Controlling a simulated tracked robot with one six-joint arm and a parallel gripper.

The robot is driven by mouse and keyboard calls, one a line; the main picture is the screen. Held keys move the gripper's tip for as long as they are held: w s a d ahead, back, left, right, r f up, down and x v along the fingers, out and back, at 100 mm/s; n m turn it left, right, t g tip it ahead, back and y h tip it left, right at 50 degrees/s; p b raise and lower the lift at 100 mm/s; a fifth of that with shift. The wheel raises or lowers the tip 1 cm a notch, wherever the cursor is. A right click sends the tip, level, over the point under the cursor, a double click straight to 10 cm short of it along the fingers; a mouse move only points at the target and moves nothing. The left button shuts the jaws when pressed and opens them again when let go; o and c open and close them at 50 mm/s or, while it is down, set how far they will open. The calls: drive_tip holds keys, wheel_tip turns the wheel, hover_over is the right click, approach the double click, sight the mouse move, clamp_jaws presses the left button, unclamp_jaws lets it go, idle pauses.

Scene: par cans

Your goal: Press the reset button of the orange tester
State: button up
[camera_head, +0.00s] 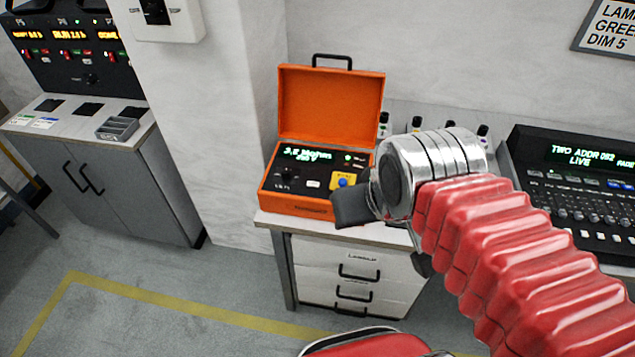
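The orange tester (330,105) stands with its lid up on the left end of a bench. Its display (308,154) shows green text, too small to read fully. The panel holds a dark knob (289,173), a white button (313,184) and a yellow plate (338,173) with a blue button (343,183). I cannot read which is marked reset. My gripper (352,208) is at the tester's front right corner, close to the blue button. I cannot tell whether it touches the case. Its fingers show from the side as one dark shape. My arm hides the bench to the right.
The bench has drawers (350,275) below. A lighting console (580,185) stands at the right, and several small knobbed items are partly hidden behind my arm. A cabinet (120,185) with a control panel above it stands at the left. The floor between is clear, with yellow tape (190,308).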

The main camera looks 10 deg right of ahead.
drive_tip(key=shift+c, duration=0.2)
clamp_jaws()
idle(1.4)
